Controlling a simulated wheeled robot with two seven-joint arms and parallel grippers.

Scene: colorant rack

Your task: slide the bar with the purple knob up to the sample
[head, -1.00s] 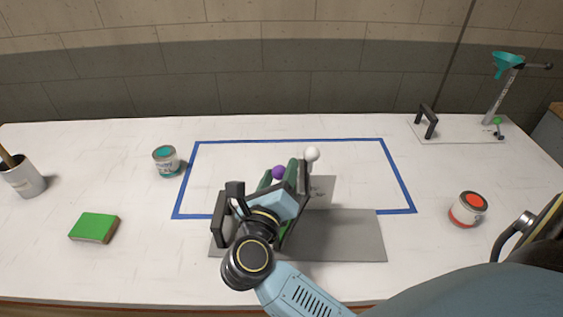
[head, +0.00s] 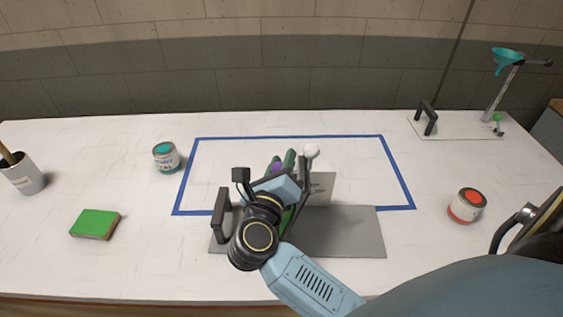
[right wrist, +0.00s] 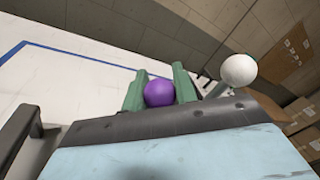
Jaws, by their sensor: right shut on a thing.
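The purple knob (head: 277,168) sits between the two green fingers of my right gripper (head: 279,164), which is shut on it. In the right wrist view the purple knob (right wrist: 159,93) has a green finger on each side. A white knob (head: 311,150) stands just to the right of the gripper, apart from it, and also shows in the right wrist view (right wrist: 239,70). The rack's grey base plate (head: 350,235) lies under my right arm, with a lighter grey plate (head: 321,188) behind it. The bar and the sample are hidden or cannot be made out. My left gripper is out of view.
Blue tape (head: 290,137) outlines a mostly clear area on the white table. A dark handle (head: 221,214) stands at the base plate's left end. A teal paint can (head: 166,158) and a green block (head: 94,223) are left; a red can (head: 467,205) is right.

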